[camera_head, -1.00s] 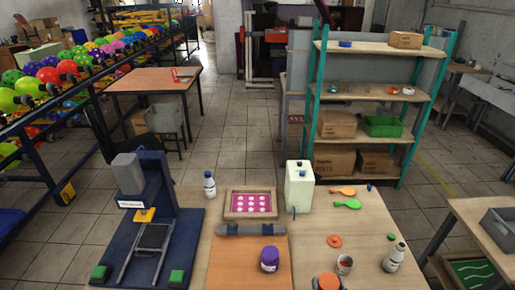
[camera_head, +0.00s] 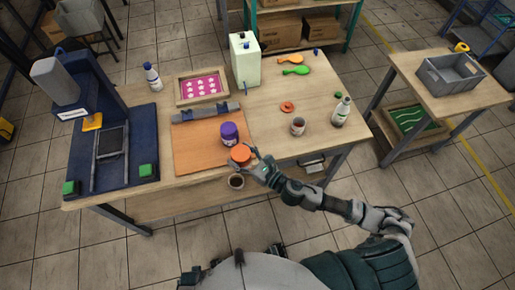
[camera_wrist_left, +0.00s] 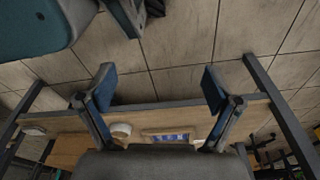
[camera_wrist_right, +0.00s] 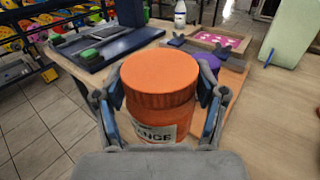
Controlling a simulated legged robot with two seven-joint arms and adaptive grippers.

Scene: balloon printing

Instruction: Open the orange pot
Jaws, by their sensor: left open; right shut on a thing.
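The orange pot (camera_head: 241,153), with its orange lid on top, is at the front of the table near the purple pot (camera_head: 228,134). My right gripper (camera_head: 258,164) is shut on it. In the right wrist view the orange pot (camera_wrist_right: 160,95) stands upright between the two fingers, with part of a white label showing and its base hidden. I cannot tell whether it touches the table. My left gripper (camera_wrist_left: 158,85) is open and empty in the left wrist view. It is outside the head view.
The blue press (camera_head: 110,130) fills the left. Bare tabletop lies at right centre.

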